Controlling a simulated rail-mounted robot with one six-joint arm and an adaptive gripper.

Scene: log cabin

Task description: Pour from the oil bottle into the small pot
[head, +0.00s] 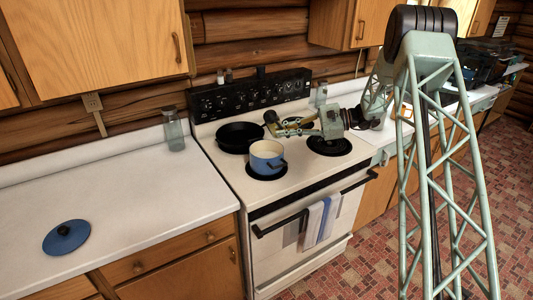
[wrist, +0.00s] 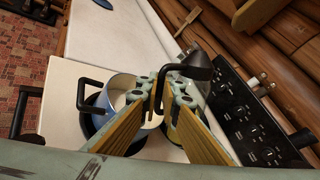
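My gripper (head: 296,127) is at the stove, above and just behind the small blue pot (head: 267,155). Its yellow fingers are closed around a dark-topped object that appears to be the oil bottle (head: 271,117). In the wrist view, the bottle's dark top (wrist: 200,68) sticks out past the fingertips (wrist: 168,92), and the fingers hide much of the rest. The pot also shows in the wrist view (wrist: 122,84), left of the fingers, with its pale inside open and a dark handle at its side. I cannot see any oil flowing.
A black frying pan (head: 238,136) sits on the back left burner, close to the pot. A glass jar (head: 174,132) stands on the left counter, and a blue lid (head: 66,237) lies there. The burner (head: 329,146) at the right is empty. The control panel (head: 250,95) rises behind.

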